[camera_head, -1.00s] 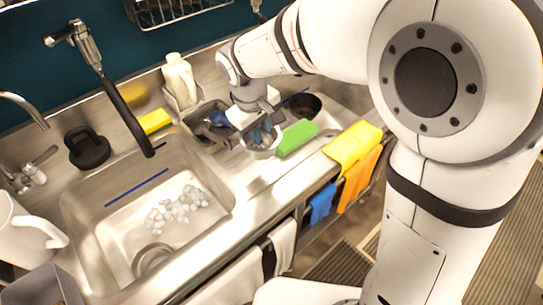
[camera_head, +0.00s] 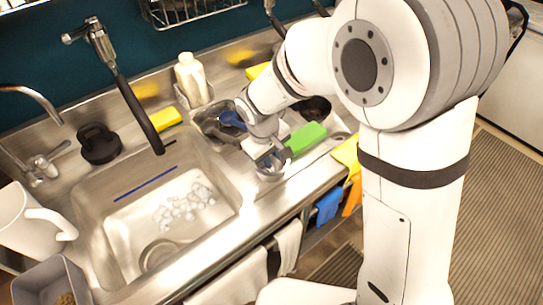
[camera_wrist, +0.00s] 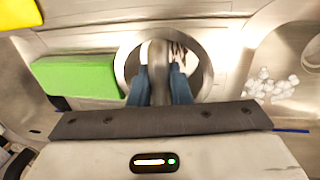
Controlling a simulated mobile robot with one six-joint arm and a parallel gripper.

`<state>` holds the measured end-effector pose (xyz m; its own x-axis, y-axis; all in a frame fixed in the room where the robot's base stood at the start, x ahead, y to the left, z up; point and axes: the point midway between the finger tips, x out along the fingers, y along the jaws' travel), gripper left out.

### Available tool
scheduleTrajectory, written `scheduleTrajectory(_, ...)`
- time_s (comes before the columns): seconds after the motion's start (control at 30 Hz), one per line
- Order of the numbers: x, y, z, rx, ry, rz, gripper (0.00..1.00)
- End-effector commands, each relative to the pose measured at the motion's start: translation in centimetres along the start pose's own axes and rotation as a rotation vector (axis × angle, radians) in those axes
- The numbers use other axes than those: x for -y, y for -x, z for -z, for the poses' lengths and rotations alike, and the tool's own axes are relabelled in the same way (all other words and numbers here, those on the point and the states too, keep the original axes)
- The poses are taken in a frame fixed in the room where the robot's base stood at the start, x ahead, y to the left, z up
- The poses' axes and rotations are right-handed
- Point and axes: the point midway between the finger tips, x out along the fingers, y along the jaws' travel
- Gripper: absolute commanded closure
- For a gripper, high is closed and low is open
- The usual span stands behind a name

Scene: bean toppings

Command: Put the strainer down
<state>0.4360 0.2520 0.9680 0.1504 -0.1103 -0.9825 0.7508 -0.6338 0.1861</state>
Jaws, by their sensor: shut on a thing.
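The strainer (camera_head: 272,175) is a round metal ring with a grey middle piece. My gripper (camera_head: 267,158) is shut on that middle piece.
The sink (camera_head: 120,212) with whitish lumps lies to the left. A green block (camera_head: 306,138) lies close by on the right. A dark caddy (camera_head: 215,130) and a white bottle (camera_head: 191,80) stand behind. Cloths hang at the front edge, including a blue one (camera_head: 328,206).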

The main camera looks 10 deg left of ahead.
Motion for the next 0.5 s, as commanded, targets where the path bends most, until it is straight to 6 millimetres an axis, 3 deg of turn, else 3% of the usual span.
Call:
scheduleTrajectory(0.03, 0.05, -0.35, -0.01, 0.0, 0.0, 0.0, 1.0)
scheduleTrajectory(0.07, 0.02, -0.18, -0.01, 0.0, 0.0, 0.0, 0.8)
scheduleTrajectory(0.3, -0.01, -0.15, -0.02, 0.0, -0.001, 0.0, 0.61)
scheduleTrajectory(0.5, -0.04, -0.13, -0.03, 0.0, -0.001, 0.0, 0.61)
